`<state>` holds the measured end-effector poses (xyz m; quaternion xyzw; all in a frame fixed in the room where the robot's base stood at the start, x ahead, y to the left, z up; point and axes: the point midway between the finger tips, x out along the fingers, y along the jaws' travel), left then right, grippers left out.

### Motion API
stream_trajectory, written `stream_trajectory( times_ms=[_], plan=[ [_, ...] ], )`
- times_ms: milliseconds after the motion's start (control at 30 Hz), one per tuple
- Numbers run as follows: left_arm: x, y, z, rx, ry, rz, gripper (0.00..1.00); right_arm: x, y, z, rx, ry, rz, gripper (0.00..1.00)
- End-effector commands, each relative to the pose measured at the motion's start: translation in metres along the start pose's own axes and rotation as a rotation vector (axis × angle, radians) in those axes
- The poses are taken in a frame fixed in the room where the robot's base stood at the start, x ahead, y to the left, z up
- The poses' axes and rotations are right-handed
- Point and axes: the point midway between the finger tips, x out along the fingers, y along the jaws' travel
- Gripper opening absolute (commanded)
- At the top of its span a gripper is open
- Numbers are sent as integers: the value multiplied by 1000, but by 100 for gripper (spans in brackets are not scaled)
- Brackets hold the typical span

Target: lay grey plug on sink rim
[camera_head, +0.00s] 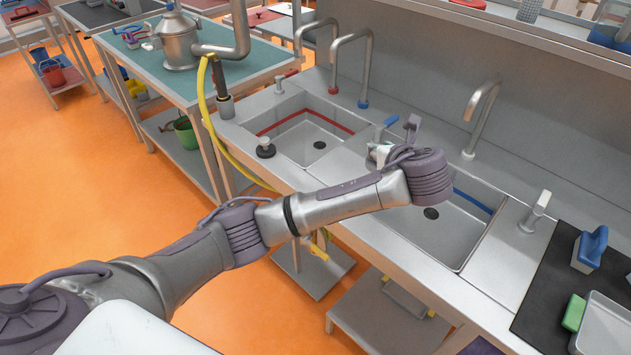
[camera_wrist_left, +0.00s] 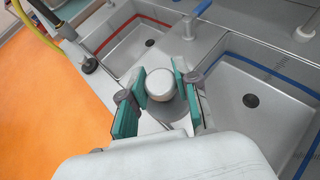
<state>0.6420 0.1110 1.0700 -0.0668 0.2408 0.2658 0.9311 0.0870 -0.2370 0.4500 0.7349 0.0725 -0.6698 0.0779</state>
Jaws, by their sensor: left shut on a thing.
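My left gripper (camera_wrist_left: 160,88) is shut on the grey plug (camera_wrist_left: 170,110). The plug's pale round knob (camera_wrist_left: 160,82) shows between the teal finger pads. In the wrist view it lies over the steel strip between the red-banded sink (camera_wrist_left: 140,50) and the blue-banded sink (camera_wrist_left: 245,100). I cannot tell whether the plug touches the steel. In the head view my left wrist hides most of the gripper and the plug. The red-banded sink (camera_head: 300,137) is left of the wrist, the blue-banded sink (camera_head: 445,230) below and right of it. My right gripper is not in view.
A black plug with a pale knob (camera_head: 265,148) stands on the steel left of the red-banded sink. Curved taps (camera_head: 482,115) rise behind the sinks. A blue-handled brush (camera_head: 590,248) and a tray (camera_head: 605,325) are at the right. A yellow hose (camera_head: 208,110) hangs at the left.

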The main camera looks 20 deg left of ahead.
Motion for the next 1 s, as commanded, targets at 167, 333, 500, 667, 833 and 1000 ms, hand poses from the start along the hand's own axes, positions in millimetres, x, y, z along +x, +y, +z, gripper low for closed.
stream_trajectory(
  times_ms=[167,333,500,667,833,1000],
  plan=[
    [5,3,-11,-37,1,66,0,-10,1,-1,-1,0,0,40],
    [22,30,-21,-39,-3,77,0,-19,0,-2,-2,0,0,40],
    [44,68,-35,-38,-3,77,0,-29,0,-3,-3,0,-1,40],
    [62,96,-46,-38,-4,73,0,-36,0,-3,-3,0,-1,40],
    [72,109,-53,-40,-4,70,0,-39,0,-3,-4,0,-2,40],
    [81,110,-70,-39,-1,71,0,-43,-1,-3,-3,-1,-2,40]
  ],
)
